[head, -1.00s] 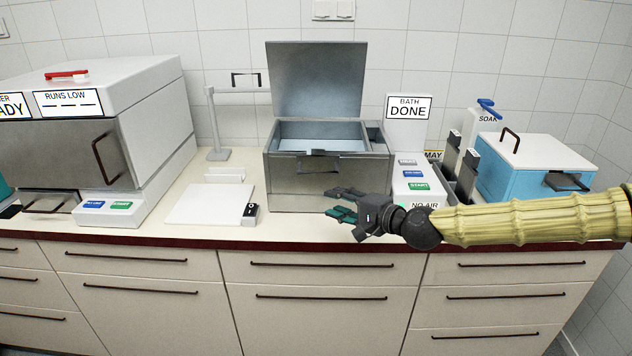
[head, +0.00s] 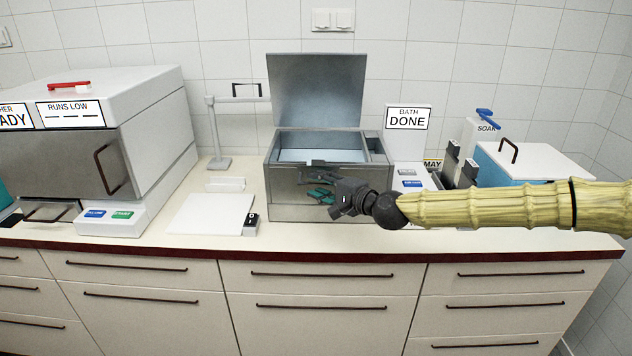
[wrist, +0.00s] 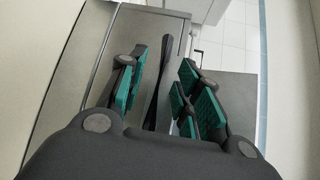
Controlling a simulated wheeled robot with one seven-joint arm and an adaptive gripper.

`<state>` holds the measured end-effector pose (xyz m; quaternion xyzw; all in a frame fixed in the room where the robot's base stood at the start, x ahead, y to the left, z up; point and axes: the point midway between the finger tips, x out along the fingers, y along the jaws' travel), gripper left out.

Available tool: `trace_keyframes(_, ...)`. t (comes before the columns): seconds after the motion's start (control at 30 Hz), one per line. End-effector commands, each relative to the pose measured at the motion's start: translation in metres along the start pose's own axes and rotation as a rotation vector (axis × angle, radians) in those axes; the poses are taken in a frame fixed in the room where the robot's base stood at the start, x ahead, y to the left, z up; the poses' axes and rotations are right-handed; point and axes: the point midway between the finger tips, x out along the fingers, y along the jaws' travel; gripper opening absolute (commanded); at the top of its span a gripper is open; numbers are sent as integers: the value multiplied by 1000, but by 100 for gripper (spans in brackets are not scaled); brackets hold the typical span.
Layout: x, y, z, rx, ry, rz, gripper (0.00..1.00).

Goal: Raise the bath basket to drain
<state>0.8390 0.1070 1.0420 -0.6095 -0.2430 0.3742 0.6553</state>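The metal bath (head: 290,200) stands on the counter with its lid (head: 318,90) raised and pale blue inside. A dark handle (head: 320,162) sits at the top of its front; I cannot tell whether it belongs to the basket, whose body I cannot make out. My gripper (head: 320,196) is in front of the bath, just below the handle. In the wrist view my gripper (wrist: 163,85) is open, green pads apart, and a dark bar (wrist: 160,75) shows between the fingers. I see no grip on it.
A sign reading BATH DONE (head: 406,119) stands right of the bath, above a button panel partly hidden by my arm. A white slab (head: 211,214) and a stand (head: 217,135) are to the left. A blue box with a white lid (head: 535,161) is at the right.

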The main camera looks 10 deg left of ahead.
Motion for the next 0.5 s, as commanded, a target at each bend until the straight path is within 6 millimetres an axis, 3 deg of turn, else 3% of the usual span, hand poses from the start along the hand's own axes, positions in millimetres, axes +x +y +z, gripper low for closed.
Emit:
trace_keyframes(0.2,15,0,0,0,0,0,34)
trace_keyframes(0.5,17,0,0,0,0,0,34)
